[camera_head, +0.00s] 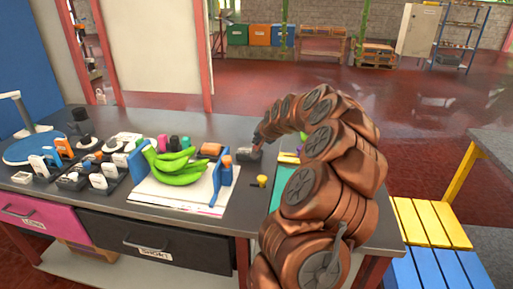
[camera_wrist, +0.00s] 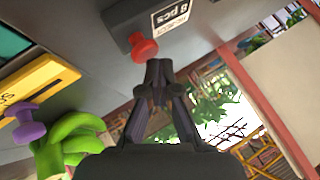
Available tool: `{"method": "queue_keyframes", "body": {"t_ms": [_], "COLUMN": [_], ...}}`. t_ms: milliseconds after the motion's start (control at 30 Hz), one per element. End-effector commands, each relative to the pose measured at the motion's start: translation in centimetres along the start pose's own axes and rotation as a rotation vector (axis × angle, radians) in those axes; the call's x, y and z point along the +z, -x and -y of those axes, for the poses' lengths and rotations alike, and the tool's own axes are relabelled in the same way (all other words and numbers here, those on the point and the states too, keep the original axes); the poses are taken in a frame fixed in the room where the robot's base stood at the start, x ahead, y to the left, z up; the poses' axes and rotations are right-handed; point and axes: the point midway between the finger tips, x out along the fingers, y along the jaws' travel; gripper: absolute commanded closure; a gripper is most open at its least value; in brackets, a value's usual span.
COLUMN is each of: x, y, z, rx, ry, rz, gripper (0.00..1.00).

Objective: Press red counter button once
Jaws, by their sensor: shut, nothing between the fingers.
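The red button (camera_wrist: 144,48) has a round, knob-like top and sits on a dark grey counter box (camera_wrist: 172,20) with a white label reading "8 pcs". My gripper (camera_wrist: 158,66) is shut and empty, its fingertips right beside the red button in the wrist view. I cannot tell whether they touch it.
A yellow box with a purple knob (camera_wrist: 25,118) and a green object (camera_wrist: 68,142) are nearby in the wrist view. On the workbench, green bananas (camera_head: 178,165) lie between blue holders (camera_head: 222,178), and several small items crowd the left. A yellow-topped piece (camera_head: 262,181) stands near the front.

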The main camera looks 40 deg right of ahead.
Motion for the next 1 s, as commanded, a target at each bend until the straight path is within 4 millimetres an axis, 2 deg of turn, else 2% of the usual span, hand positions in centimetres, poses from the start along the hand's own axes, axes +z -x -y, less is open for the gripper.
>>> {"method": "queue_keyframes", "body": {"t_ms": [1000], "x": [0.51], "y": [-0.69], "z": [-0.51], "rx": [0.000], "ry": [0.000], "rz": [0.000], "gripper": [1.00]}}
